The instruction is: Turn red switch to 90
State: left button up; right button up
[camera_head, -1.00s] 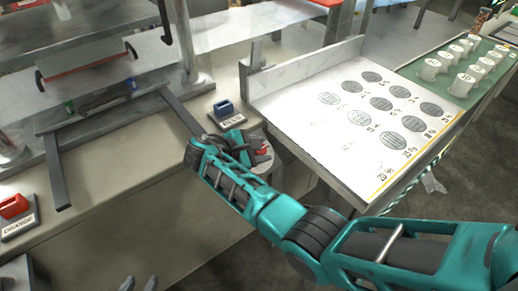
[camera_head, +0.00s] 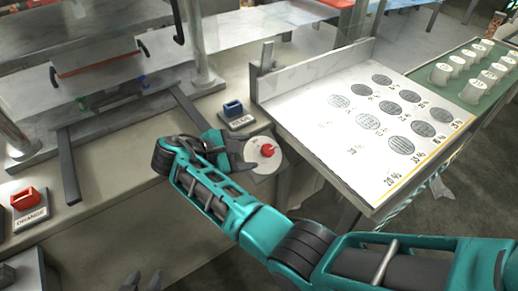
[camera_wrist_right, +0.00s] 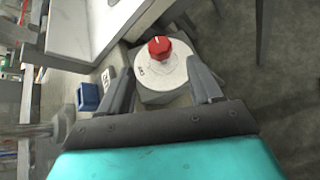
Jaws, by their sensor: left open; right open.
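The red switch (camera_head: 268,150) is a round knob on a white dial disc (camera_head: 260,164) at the counter's right edge. In the wrist view the red knob (camera_wrist_right: 159,46) has a short white mark on its top, and the disc carries small dark print that I cannot read. My right gripper (camera_head: 244,152) is open just left of the knob in the head view. In the wrist view its fingers (camera_wrist_right: 160,66) spread to either side of the dial with the knob beyond their tips, apart from it. My left gripper (camera_head: 143,280) is open and empty at the bottom edge.
A blue switch (camera_head: 234,109) stands close behind the dial, and an orange-labelled red switch (camera_head: 27,206) sits at far left. A raised white panel with dark round patterns (camera_head: 298,94) borders the dial on the right. A green tray (camera_head: 465,88) of white cups lies beyond.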

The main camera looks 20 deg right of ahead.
jog(key=v, duration=0.3)
jog(key=shift+s+a+r, duration=0.15)
jog(key=shift+a+r, duration=0.05)
jog(key=shift+a, duration=0.1)
